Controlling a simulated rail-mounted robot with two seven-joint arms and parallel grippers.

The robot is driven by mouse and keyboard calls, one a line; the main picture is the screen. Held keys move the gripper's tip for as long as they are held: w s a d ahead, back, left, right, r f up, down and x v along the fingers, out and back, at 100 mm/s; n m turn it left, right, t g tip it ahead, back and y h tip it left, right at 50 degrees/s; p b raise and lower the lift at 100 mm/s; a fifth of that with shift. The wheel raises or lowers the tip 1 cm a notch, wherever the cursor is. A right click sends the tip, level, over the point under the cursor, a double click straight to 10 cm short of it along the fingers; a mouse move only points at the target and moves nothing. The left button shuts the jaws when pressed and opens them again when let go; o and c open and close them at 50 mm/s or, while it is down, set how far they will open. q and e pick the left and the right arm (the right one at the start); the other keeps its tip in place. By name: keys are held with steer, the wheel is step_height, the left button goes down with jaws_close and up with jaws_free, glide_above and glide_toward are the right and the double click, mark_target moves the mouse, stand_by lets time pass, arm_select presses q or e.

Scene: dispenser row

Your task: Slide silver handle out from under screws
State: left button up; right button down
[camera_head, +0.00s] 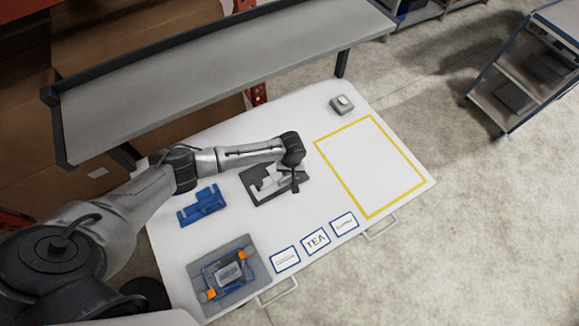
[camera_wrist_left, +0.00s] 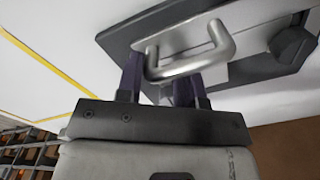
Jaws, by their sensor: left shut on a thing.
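The silver handle (camera_wrist_left: 224,46), a bent metal loop, stands on a light block over a dark grey plate (camera_head: 263,199) in the left wrist view. My left gripper (camera_wrist_left: 157,82) is shut on the handle, with its dark fingers at the loop's near side. In the head view my left gripper (camera_head: 295,186) is at the right side of the dark plate, and the wrist hides part of the handle. I cannot make out any screws. My right gripper is not in view.
A blue fixture (camera_head: 202,205) lies left of the plate. A grey tray (camera_head: 243,243) with orange-cornered parts sits at the front. Several labelled cards, one TEA (camera_head: 316,241), lie nearby. A yellow outline (camera_head: 341,134) encloses clear table at right. A grey shelf (camera_head: 215,75) overhangs the back.

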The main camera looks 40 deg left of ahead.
arm_select(q)
steer(key=shift+s+d+r, duration=0.1)
steer(key=shift+d+r, duration=0.05)
steer(key=shift+d, duration=0.5)
jaws_close()
steer(key=shift+s+d+p, duration=0.35)
steer(key=shift+d+p, duration=0.25)
steer(key=shift+d, duration=0.2)
steer(key=shift+s+d+p, duration=0.3)
steer(key=shift+d+p, duration=0.3)
steer(key=shift+d, duration=0.25)
steer(key=shift+s+d+p, duration=0.35)
steer(key=shift+d+p, duration=0.25)
steer(key=shift+d, duration=0.2)
steer(key=shift+r+p, duration=0.7)
steer(key=shift+p, duration=0.3)
step_height(320, 180, up, 4)
steer(key=p, duration=0.5)
steer(key=shift+r, duration=0.15)
steer(key=shift+o, duration=1.7)
jaws_free()
